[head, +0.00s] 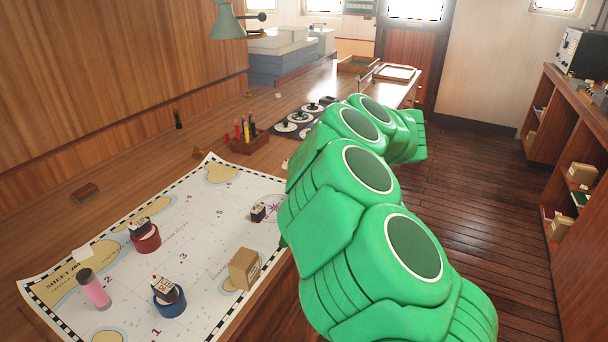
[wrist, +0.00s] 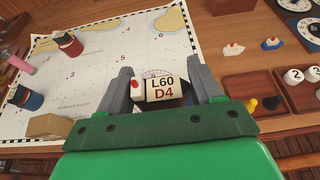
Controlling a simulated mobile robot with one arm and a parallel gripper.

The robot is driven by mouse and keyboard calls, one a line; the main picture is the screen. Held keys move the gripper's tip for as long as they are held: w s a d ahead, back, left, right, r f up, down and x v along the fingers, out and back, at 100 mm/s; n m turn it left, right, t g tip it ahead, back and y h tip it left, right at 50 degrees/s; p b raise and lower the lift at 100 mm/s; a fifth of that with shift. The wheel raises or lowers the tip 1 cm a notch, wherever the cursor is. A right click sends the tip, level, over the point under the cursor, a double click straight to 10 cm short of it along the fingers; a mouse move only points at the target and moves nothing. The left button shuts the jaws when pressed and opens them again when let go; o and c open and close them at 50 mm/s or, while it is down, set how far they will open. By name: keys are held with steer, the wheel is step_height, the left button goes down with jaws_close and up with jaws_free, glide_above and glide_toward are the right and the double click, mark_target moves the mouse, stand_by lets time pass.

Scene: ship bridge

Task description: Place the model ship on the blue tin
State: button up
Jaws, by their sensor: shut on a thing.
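My gripper (wrist: 162,88) is shut on the model ship (wrist: 165,87), a dark block with a white part, a red spot and a label reading L60 D4. A small dark and white thing over the chart, left of my arm, looks like the same ship in the head view (head: 258,212); the fingers cannot be made out there. The blue tin (head: 168,304) stands on the chart at front left and also shows in the wrist view (wrist: 30,103). A dark and white labelled piece sits on its top. My gripper is well apart from the tin.
The box is close to the blue tin.

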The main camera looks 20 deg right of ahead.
steer(key=shift+w+d+f, duration=0.2)
steer(key=shift+w+f, duration=1.2)
steer(key=shift+f, duration=0.2)
steer(key=shift+w+d+f, duration=0.2)
steer(key=shift+w+f, duration=1.2)
steer(key=shift+f, duration=1.65)
steer(key=shift+f, duration=0.1)
steer(key=o, duration=1)
steer(key=shift+o, duration=0.2)
steer(key=v, duration=1.2)
